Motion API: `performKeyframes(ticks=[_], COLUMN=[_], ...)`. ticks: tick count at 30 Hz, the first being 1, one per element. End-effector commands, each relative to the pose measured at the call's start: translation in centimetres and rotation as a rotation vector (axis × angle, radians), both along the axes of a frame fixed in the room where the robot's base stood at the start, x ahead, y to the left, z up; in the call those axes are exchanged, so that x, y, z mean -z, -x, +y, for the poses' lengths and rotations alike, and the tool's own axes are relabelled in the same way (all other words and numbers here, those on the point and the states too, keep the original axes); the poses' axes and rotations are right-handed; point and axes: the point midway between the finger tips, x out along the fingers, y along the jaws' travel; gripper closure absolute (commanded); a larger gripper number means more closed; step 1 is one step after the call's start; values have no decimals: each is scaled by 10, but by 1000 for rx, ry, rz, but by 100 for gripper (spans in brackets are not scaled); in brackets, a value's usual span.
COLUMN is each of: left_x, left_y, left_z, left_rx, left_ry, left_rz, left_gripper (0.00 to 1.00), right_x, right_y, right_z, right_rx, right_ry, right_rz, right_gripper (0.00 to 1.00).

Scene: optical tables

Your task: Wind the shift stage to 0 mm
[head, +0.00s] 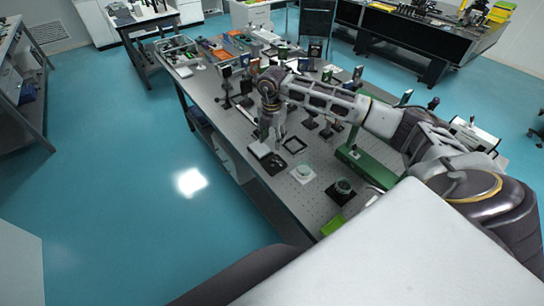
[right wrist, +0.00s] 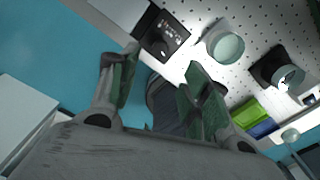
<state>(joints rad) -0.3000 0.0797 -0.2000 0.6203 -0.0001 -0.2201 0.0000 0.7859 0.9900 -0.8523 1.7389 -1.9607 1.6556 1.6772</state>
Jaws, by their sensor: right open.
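My right gripper (head: 272,136) hangs over the near part of the perforated optical table, open and empty. In the right wrist view its two green-padded fingers (right wrist: 160,68) stand apart. A small black box (right wrist: 162,36) with pale markings and a dark round knob lies just beyond the fingertips; it also shows in the head view (head: 275,163), near the table's left edge. I cannot tell whether this box is the shift stage, and no scale reading is legible. The gripper does not visibly touch it. My left gripper is not in view.
A white round mount (head: 303,173) and a black-based round mount (head: 342,188) stand on the optical table (head: 283,188). A bright green item (head: 332,225) lies near its front edge. Several posts and optics crowd the middle and back. Blue floor (head: 110,190) is clear at left.

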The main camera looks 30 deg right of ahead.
Motion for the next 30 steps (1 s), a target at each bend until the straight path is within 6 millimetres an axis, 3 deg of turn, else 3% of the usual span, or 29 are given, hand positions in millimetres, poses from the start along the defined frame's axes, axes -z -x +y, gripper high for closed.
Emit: performKeyframes(ticks=[21,30], left_x=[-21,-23], left_y=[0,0], left_z=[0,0], left_rx=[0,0], left_ry=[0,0], left_rz=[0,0], left_gripper=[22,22], right_x=[91,107], right_y=[0,0], right_z=[0,0], right_rx=[0,0], right_ry=[-1,1], right_rz=[3,0], right_gripper=[52,52])
